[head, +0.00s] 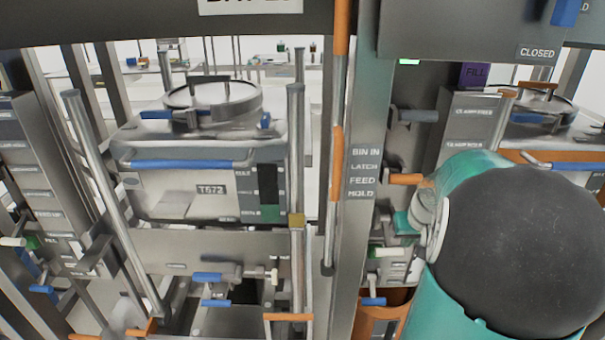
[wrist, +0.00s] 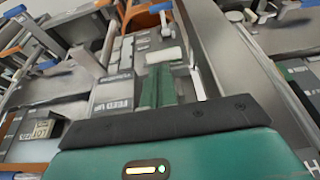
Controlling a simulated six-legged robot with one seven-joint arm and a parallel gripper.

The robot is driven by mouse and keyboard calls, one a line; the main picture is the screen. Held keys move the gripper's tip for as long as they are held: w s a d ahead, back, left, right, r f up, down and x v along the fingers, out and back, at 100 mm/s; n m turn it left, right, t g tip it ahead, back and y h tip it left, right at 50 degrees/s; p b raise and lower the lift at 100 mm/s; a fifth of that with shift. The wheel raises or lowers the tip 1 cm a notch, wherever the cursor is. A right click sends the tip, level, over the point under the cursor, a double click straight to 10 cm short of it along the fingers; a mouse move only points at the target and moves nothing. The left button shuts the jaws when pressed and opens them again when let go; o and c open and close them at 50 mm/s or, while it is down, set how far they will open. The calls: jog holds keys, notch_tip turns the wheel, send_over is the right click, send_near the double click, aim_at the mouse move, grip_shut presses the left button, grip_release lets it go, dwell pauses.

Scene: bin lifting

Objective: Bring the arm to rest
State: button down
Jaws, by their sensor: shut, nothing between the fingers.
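My arm, teal with a large black rounded joint cover (head: 520,250), fills the lower right of the head view. It is bent close to the camera and hides part of the machine behind it. In the wrist view, my gripper (wrist: 158,72) shows beyond its teal housing and dark band. Its green fingers are together and empty. The housing carries a small lit indicator (wrist: 145,170). The fingers point toward a panel of grey labelled blocks; whether they touch anything cannot be told.
A steel bin marked T672 (head: 200,185) with a round lid (head: 213,100) sits in a frame at left. A grey labelled post (head: 362,170) stands between it and my arm. A second lidded bin (head: 535,105) is at right. Blue and orange handles stick out around.

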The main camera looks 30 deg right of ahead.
jog(key=w+a+r+n, duration=0.15)
jog(key=a+r, duration=0.25)
jog(key=a, duration=0.7)
jog(key=w+a+r+n, duration=0.15)
jog(key=a+r, duration=0.25)
jog(key=a, duration=0.7)
jog(key=s+a+r+n+t+y, duration=0.1)
jog(key=s+a, duration=0.3)
jog(key=a, duration=0.3)
jog(key=s+a+r+n+t+y, duration=0.1)
jog(key=s+a, duration=0.3)
jog(key=a, duration=0.4)
jog(key=shift+s+a+r+n, duration=0.15)
jog(key=shift+s+a+n, duration=0.1)
jog(key=shift+n, duration=0.35)
jog(key=shift+d, duration=0.15)
